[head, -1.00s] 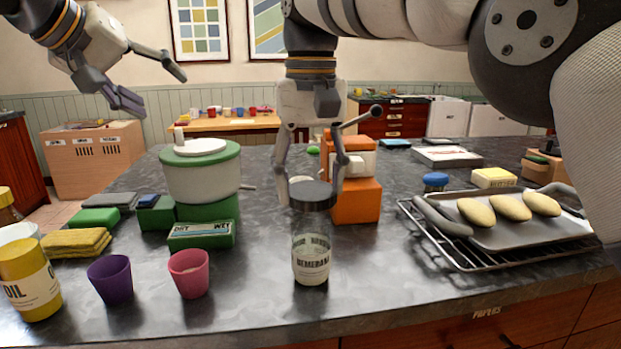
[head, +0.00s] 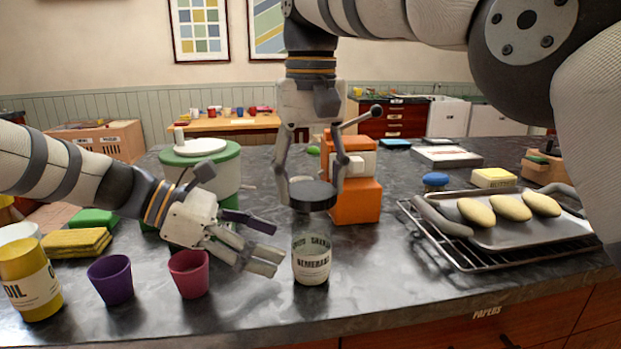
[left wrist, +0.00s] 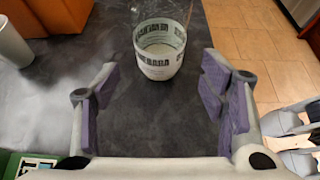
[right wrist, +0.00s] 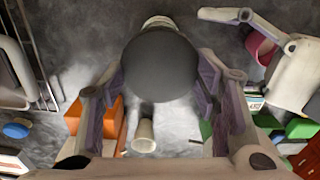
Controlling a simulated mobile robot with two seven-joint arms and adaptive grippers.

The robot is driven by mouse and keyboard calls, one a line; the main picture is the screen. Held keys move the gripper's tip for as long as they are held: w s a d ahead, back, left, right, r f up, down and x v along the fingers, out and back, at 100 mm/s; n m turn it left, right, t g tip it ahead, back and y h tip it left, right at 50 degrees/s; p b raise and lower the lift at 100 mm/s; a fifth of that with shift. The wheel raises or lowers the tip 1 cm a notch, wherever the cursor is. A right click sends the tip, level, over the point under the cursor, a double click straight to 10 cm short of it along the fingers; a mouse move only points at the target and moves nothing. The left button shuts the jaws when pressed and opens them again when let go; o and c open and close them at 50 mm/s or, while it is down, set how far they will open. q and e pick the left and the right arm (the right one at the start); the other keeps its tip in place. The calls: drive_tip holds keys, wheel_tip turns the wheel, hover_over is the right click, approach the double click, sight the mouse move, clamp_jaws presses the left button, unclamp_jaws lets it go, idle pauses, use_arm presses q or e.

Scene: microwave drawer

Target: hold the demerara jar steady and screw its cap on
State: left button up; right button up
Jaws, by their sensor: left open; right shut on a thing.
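The demerara jar (head: 311,262) is clear glass with a printed label and stands upright near the counter's front edge. It also shows ahead of my left fingers in the left wrist view (left wrist: 160,50). My right gripper (head: 312,190) is shut on the dark round cap (head: 312,197), held level above the jar. The cap fills the middle of the right wrist view (right wrist: 160,63) and hides most of the jar there. My left gripper (head: 262,243) is open, just left of the jar, with its fingers pointing toward it and not around it.
A pink cup (head: 189,275) and a purple cup (head: 111,280) stand left of the jar, close under my left arm. An orange machine (head: 355,195) stands behind. A tray (head: 482,235) on a rack is at right. The counter between jar and rack is clear.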

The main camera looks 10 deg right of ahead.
sight(304, 256)
use_arm(q)
drive_tip(key=x, duration=0.7)
drive_tip(key=shift+d, duration=0.15)
drive_tip(key=c, duration=0.7)
idle(0.4)
